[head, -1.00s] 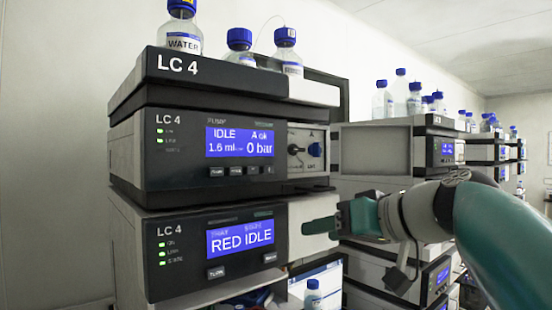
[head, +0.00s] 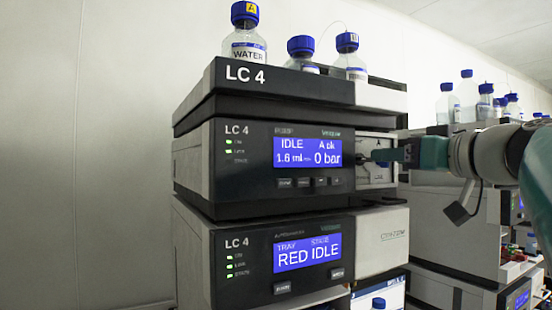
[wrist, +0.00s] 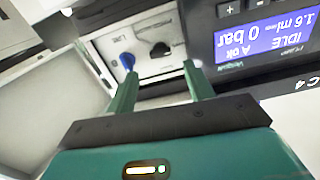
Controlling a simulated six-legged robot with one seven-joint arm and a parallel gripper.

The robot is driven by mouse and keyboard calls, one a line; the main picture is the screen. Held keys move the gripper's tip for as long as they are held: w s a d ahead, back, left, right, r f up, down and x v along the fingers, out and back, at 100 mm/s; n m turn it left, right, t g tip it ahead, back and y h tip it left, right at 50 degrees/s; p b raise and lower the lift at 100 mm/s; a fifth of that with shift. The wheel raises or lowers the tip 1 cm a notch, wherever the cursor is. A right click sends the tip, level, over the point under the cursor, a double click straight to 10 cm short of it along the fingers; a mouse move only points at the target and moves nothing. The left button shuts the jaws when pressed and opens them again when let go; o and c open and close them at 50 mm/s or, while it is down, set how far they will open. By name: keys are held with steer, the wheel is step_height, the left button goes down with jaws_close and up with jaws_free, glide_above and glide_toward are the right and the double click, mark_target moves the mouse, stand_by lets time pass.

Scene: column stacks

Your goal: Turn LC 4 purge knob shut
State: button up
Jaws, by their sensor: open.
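The LC 4 pump module (head: 245,185) has a lit screen reading IDLE and 0 bar. At its right end is a pale valve panel (head: 378,175), partly hidden behind my gripper (head: 376,156). In the wrist view, which is turned over, the panel (wrist: 185,62) shows a black knob (wrist: 159,49) and a blue knob (wrist: 128,62). My gripper (wrist: 159,70) is open and empty, its fingers pointing at the panel. The black knob appears between the fingers, and the blue knob is beyond the left fingertip. I cannot tell which is the purge knob or whether anything touches.
Bottles, including one labelled WATER (head: 245,45), stand on the stack's top tray (head: 290,85). A lower LC 4 module (head: 225,268) reads RED IDLE. More stacks with bottles stand behind at right. The wall side at left is clear.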

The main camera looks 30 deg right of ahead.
mark_target(363, 160)
steer(key=w, duration=0.5)
steer(key=shift+a, duration=0.15)
steer(key=shift+s, duration=0.15)
steer(key=shift+c, duration=0.8)
steer(key=c, duration=0.8)
